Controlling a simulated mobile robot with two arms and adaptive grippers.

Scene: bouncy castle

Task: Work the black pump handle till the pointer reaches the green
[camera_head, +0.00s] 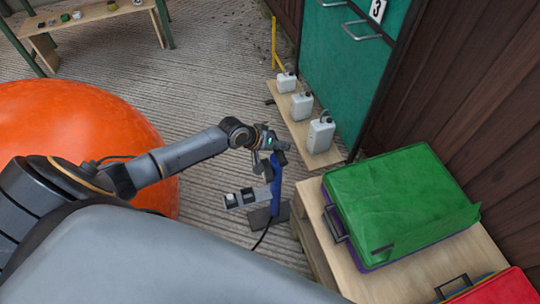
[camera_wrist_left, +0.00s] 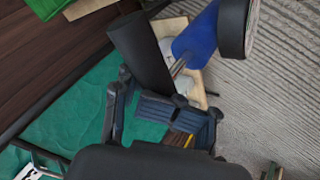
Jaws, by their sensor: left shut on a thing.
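A blue upright pump (camera_head: 276,186) stands on the paving in the middle of the head view, on a dark flat foot (camera_head: 262,216). My left gripper (camera_head: 270,146) is at its top, shut on the black pump handle (camera_wrist_left: 140,50). In the wrist view the handle is a thick black grip that runs between the fingers (camera_wrist_left: 152,88). The blue pump barrel (camera_wrist_left: 194,38) shows beyond it, with a thin metal rod. A round black part (camera_wrist_left: 238,24), perhaps the gauge, is seen side-on. No pointer or green zone can be made out. My right gripper is out of view.
A wooden bench with a folded green bundle (camera_head: 400,200) and a red one (camera_head: 505,290) is close on the right. White jugs (camera_head: 320,135) stand on a plank by the green panel. A large orange ball (camera_head: 80,130) is left. A grey block (camera_head: 247,198) sits beside the pump.

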